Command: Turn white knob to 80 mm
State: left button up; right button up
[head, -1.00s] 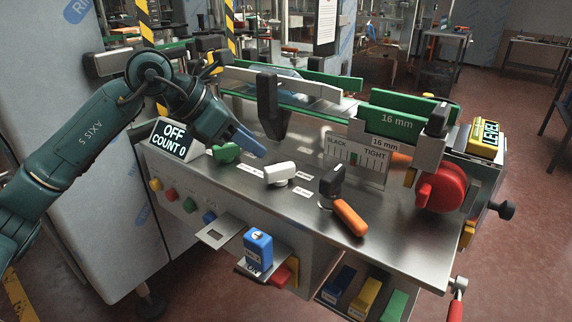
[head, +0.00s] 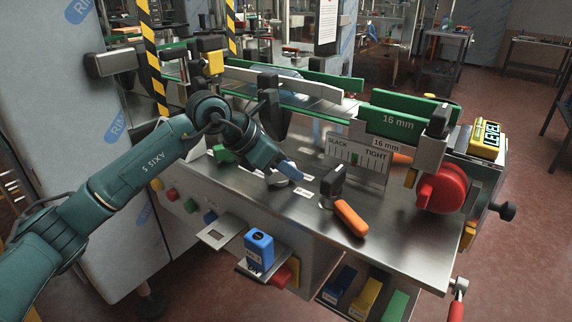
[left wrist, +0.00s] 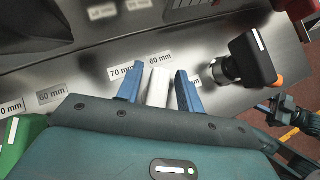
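The white knob (left wrist: 157,88) stands between the two blue fingers of my left gripper (left wrist: 160,90) in the left wrist view, with a narrow gap on each side. The gripper is open around or just above it; I cannot tell the height. In the head view my left gripper (head: 287,170) covers most of the knob. An 80 mm label is not readable. A dark gripper-like part (left wrist: 285,112), seemingly my right one, shows at the right of the left wrist view; its fingers are unclear.
A black knob with an orange handle (head: 348,215) stands right of my left gripper. A green knob (head: 222,154) is to the left. A green 16 mm guide (head: 396,122) and a red wheel (head: 440,188) stand farther right.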

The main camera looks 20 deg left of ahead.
pick_arm(q)
grip_shut()
